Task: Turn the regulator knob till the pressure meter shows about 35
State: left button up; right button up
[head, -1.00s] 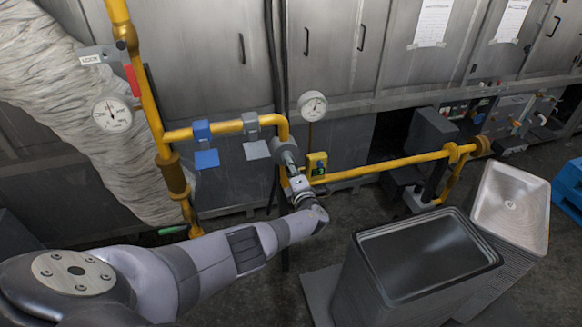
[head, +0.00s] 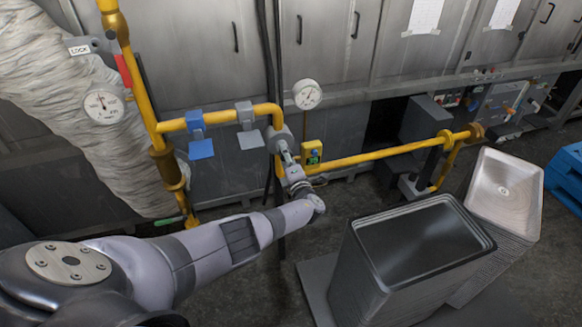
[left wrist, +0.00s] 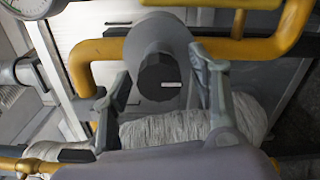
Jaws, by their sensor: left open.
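The regulator knob (left wrist: 159,76) is dark and round with a white mark, on a grey regulator body (left wrist: 158,38). My left gripper (left wrist: 162,88) is open, one finger on each side of the knob, with visible gaps between. In the head view my left gripper (head: 286,156) reaches the grey regulator on the yellow pipe, and the knob is hidden there. A round white pressure meter (head: 307,95) stands just right of the regulator. Its needle is too small to read. My right gripper is not in view.
Another gauge (head: 104,106) hangs further left. Stacked pans (head: 365,275) stand at the front right. A yellow box (head: 311,153) sits beside the regulator.

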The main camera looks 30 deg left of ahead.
pick_arm(q)
jog(key=v, duration=1.1)
jog(key=shift+s+d, duration=0.25)
jog(key=shift+s, duration=0.1)
jog(key=s+d+f+n+g+h, duration=0.1)
jog(key=s+f+n+g+h, duration=0.15)
jog(key=s+f+n, duration=0.6)
jog(key=s+f+n+g+h+b, duration=0.1)
jog(key=s+f+n+g+h, duration=0.15)
jog(key=s+f, duration=0.7)
jog(key=s+d+f+n+g+h, duration=0.1)
jog(key=s+f+n+g+h, duration=0.2)
jog(key=f, duration=1.1)
jog(key=s+d+f+n+g+h, duration=0.1)
jog(key=s+f+n, duration=0.3)
jog(key=s+n, duration=0.4)
jog(key=s+d+f+n+h, duration=0.3)
jog(key=s+n, duration=0.5)
jog(key=s, duration=0.5)
jog(key=s+d+f+n+g+h+b, duration=0.1)
jog(key=s+d+f+n, duration=0.2)
jog(key=s+f+n, duration=0.3)
jog(key=s+n, duration=0.3)
jog(key=s, duration=0.2)
jog(key=shift+d+g+h, duration=0.3)
jog(key=shift+d+h, duration=0.1)
jog(key=shift+w, duration=0.1)
